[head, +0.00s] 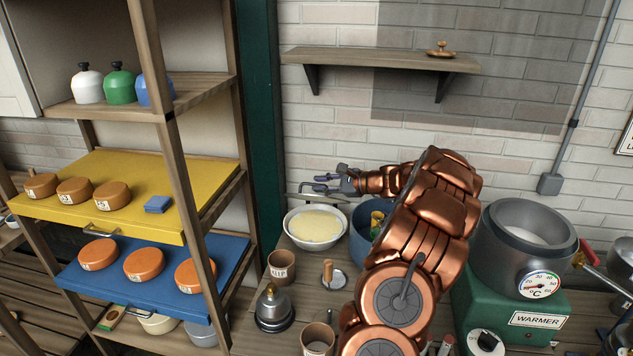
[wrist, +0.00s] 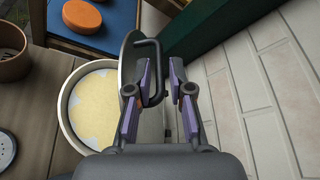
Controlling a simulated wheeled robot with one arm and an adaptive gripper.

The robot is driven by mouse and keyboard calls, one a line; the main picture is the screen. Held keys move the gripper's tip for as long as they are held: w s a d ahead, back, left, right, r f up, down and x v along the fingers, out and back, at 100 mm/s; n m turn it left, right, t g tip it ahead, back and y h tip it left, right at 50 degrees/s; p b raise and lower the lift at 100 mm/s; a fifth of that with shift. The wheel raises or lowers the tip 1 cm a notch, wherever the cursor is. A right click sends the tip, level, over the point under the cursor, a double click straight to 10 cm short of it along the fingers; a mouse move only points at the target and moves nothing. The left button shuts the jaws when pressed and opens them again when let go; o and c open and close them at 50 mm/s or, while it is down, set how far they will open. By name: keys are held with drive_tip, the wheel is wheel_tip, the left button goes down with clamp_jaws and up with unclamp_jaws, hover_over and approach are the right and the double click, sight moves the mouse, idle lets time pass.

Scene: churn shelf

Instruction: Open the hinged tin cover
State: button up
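The tin (head: 343,238) stands open on the counter with pale yellow contents. It also shows in the wrist view (wrist: 66,112). Its grey round cover (wrist: 127,62) is raised and seen nearly edge-on at the tin's rim, with a dark bent handle (wrist: 158,62) on its face. My gripper (wrist: 164,82) is beside the cover at the handle, its purple-padded fingers apart. The handle's bar lies near or between the fingertips; I cannot tell whether they touch it. In the head view my gripper (head: 325,183) is above the tin's back edge.
A blue pot (head: 362,246) stands right of the tin, partly behind my arm. A brown cup (head: 282,267) and a wooden-handled round lid (head: 328,275) are in front. A dark green post (head: 258,110) and shelf rack are left; the brick wall (wrist: 270,90) is close behind.

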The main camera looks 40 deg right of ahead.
drive_tip(key=shift+x, duration=1.15)
drive_tip(key=shift+c, duration=0.5)
clamp_jaws()
drive_tip(key=shift+d, duration=0.1)
